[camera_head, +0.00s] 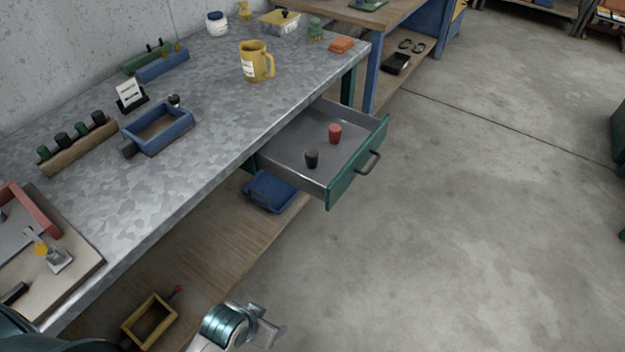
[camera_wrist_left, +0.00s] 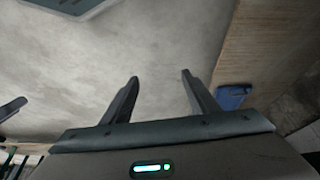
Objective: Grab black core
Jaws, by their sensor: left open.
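A black core (camera_head: 312,158) stands in the open drawer (camera_head: 285,155), near its front left. A red core (camera_head: 335,134) stands behind it to the right in the same drawer. My left gripper (camera_head: 266,327) is at the bottom of the head view, out over the floor, well in front of the drawer and apart from both cores. In the left wrist view its two fingers (camera_wrist_left: 158,82) are spread with nothing between them but floor. No core can be made out in the wrist view. My right gripper is not in view.
The drawer has a green front (camera_head: 358,160) with a handle. The metal worktop (camera_head: 215,110) holds a blue tray (camera_head: 158,130), a wooden rack (camera_head: 78,145) with dark and green pieces, and a yellow mug (camera_head: 255,62). A wooden lower shelf (camera_head: 225,240) lies below.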

